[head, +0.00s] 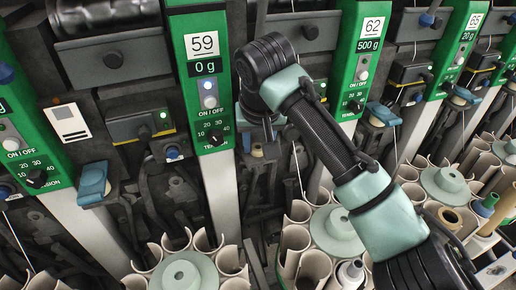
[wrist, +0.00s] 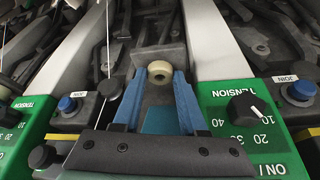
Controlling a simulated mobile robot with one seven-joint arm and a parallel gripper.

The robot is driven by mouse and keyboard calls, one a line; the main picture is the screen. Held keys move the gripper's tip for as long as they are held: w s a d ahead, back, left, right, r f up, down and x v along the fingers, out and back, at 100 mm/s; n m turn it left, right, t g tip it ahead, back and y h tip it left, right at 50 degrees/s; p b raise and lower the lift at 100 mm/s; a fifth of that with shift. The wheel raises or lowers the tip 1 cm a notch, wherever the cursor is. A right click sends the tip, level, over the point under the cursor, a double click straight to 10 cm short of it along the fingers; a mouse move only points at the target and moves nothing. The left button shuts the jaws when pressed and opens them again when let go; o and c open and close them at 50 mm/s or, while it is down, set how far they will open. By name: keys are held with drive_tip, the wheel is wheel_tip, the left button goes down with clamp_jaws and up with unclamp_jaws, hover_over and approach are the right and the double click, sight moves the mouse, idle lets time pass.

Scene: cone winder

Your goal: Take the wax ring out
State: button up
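The wax ring (wrist: 160,71) is a small cream ring with a dark centre, seated on a dark holder low on the winder, in the wrist view. It also shows as a small pale spot in the head view (head: 257,150), beside my arm. My gripper (wrist: 161,76) has two blue fingers, open, with one tip on either side of the ring. A narrow gap seems to show on each side, so I see no clear grip. In the head view my arm mostly hides the gripper.
Green panels with knobs flank the spot, the one marked 59 (head: 204,80) just left of my arm. Pale cones (head: 181,272) and tubes crowd the front below. A tension knob (wrist: 243,106) is close to the right of my gripper.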

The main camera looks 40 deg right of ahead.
clamp_jaws()
drive_tip(key=shift+r, duration=0.15)
